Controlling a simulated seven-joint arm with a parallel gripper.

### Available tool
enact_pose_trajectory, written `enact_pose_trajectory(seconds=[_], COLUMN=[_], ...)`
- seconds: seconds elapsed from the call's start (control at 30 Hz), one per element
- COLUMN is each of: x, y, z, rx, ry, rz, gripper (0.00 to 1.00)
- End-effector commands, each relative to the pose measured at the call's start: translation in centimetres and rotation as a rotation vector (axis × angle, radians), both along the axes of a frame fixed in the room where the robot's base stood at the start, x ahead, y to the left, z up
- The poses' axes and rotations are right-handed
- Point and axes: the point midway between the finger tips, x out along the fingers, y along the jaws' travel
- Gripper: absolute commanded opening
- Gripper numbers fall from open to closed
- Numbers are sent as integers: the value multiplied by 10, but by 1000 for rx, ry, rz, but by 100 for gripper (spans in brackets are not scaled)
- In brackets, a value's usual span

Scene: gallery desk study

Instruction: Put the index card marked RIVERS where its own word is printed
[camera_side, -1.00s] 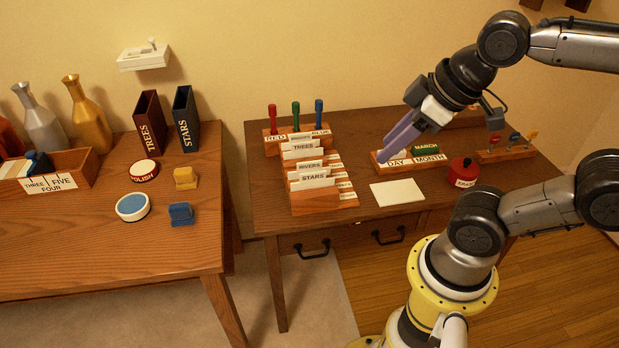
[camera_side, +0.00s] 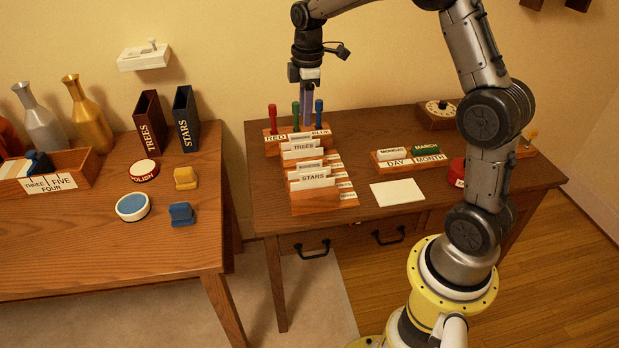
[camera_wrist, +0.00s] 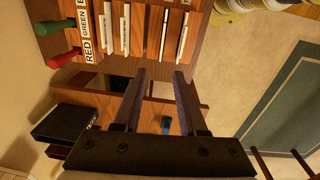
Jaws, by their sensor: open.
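The white RIVERS card (camera_side: 310,165) stands upright in the stepped wooden card rack (camera_side: 325,208), between the TREES card (camera_side: 303,146) and the STARS card (camera_side: 316,181). White labels (camera_side: 345,185) run down the rack's right side, but their words are too small to read. My gripper (camera_side: 306,112) is open and empty, pointing down near the coloured markers behind the rack. In the wrist view, the two fingers (camera_wrist: 160,74) are apart with nothing between them. White card edges (camera_wrist: 145,28) show above them there.
Red, green and blue markers (camera_side: 319,107) stand upright close to my fingers. A DAY/MONTH holder (camera_side: 395,165) and a blank white sheet (camera_side: 398,193) lie to the right. A red round tin (camera_side: 457,172) is partly behind my arm. The left table holds vases and boxes.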

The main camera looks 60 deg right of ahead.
Motion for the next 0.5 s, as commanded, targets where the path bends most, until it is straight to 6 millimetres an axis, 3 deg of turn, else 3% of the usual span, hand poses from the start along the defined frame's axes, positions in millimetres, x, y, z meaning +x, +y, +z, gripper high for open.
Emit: enact_pose_trajectory(seconds=[0.1, 0.2, 0.5], x=[-3, -5, -6], y=[-10, -13, -13], z=[-25, -35, -86], rx=[16, 20, 21], ry=[50, 63, 65], rz=[-24, -34, -35], gripper=[41, 41, 41])
